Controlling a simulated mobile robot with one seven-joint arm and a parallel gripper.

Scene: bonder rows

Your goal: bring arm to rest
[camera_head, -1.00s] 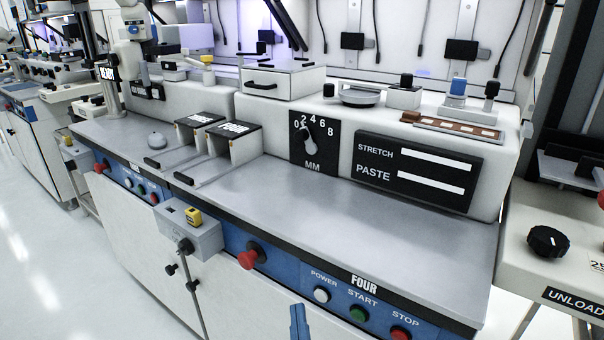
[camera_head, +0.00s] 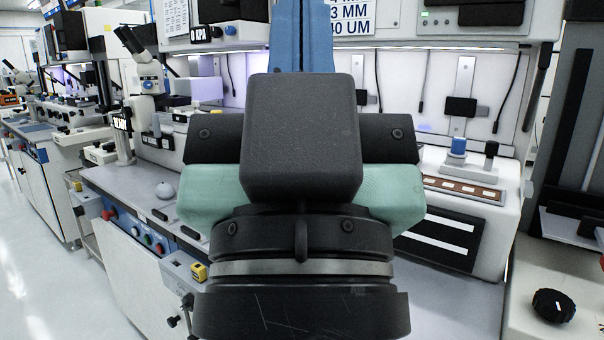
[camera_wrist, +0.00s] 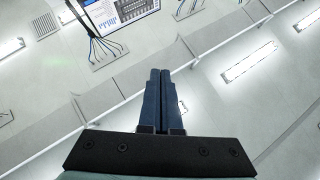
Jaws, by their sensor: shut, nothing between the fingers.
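My gripper's two blue fingers lie side by side in the wrist view (camera_wrist: 164,98), shut with nothing between them. They point up toward the ceiling. In the head view my arm's dark and green wrist fills the middle, and the blue fingers (camera_head: 299,35) rise above it to the top edge. My wrist hides most of the bench, including much of its dial and front panel.
The grey worktop (camera_head: 128,184) shows left of my arm. A white post with a microscope (camera_head: 150,75) stands behind it. The unload unit with a black knob (camera_head: 553,305) is at the right. Ceiling lights (camera_wrist: 248,62) show in the wrist view.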

